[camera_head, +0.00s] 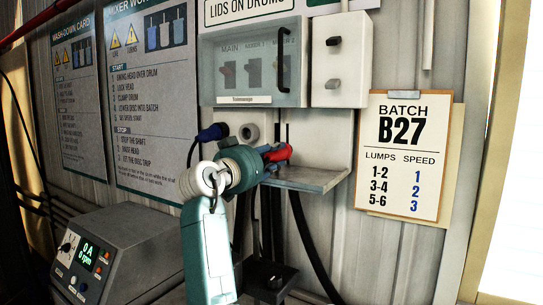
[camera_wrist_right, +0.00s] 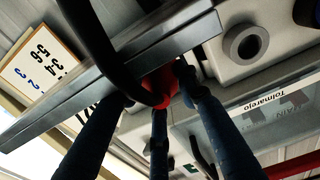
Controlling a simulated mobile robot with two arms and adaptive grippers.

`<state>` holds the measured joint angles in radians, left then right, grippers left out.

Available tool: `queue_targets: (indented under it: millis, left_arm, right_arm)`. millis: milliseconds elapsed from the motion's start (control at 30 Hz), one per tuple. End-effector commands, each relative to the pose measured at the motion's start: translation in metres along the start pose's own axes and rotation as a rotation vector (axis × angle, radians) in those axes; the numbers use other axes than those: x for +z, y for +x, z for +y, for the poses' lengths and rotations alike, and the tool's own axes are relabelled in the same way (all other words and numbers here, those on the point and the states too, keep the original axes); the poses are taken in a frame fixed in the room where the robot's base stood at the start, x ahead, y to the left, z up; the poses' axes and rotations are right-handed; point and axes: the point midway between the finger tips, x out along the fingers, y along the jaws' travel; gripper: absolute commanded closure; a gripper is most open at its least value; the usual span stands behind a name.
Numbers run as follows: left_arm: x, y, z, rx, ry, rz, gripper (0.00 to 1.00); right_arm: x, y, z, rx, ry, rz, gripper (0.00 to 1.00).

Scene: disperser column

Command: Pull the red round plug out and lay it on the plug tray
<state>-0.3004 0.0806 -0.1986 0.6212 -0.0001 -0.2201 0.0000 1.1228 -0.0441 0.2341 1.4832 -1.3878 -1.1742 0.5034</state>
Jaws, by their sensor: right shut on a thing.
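The red round plug (camera_head: 279,153) is in my right gripper (camera_head: 268,160), whose fingers close around it. In the right wrist view the plug (camera_wrist_right: 160,84) shows as a red patch between the dark fingers (camera_wrist_right: 158,100), partly hidden by them and by a thick black cable. The plug tray (camera_head: 318,180) is a grey metal shelf under the switch box; the plug appears just above its left part, but I cannot tell whether they touch. In the wrist view the tray (camera_wrist_right: 110,82) is a long grey bar. A round grey socket (camera_wrist_right: 246,43) shows an open dark hole, apart from the plug. My left gripper is out of view.
A blue plug (camera_head: 212,132) sits left of the socket. A clear-covered switch panel (camera_head: 252,65) is above. Black cables (camera_head: 308,240) hang below the tray. A batch card (camera_head: 404,150) hangs at right, and a control box (camera_head: 110,250) stands at lower left.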

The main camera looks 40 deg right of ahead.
Motion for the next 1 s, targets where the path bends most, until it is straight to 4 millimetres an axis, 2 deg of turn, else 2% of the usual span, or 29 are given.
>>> queue_targets:
  millis: [33, 67, 100, 200, 367, 467, 800, 1000]
  left_arm:
    - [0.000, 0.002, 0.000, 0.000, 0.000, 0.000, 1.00]
    - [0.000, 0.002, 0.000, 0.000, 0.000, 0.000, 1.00]
    - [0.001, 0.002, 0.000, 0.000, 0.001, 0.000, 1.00]
    - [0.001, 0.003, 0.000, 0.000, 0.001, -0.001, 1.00]
    - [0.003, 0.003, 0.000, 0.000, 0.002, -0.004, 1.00]
    - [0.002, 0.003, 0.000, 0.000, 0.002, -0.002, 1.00]
    - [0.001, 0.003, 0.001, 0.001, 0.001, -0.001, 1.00]
    - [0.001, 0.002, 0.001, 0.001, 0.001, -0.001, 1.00]
  right_arm:
    - [0.025, 0.004, -0.001, 0.007, -0.016, -0.045, 1.00]
    - [0.025, 0.004, -0.001, 0.007, -0.016, -0.045, 1.00]
    - [0.025, 0.003, -0.001, 0.006, -0.016, -0.045, 0.64]
    - [0.025, 0.003, -0.001, 0.006, -0.016, -0.045, 0.47]
    - [0.026, 0.000, -0.002, 0.005, -0.016, -0.046, 0.47]
    - [0.024, -0.011, -0.002, 0.002, -0.015, -0.043, 0.46]
    - [0.013, -0.085, -0.004, -0.009, -0.007, -0.023, 0.46]
    - [0.002, -0.117, -0.001, -0.008, -0.003, -0.005, 0.46]
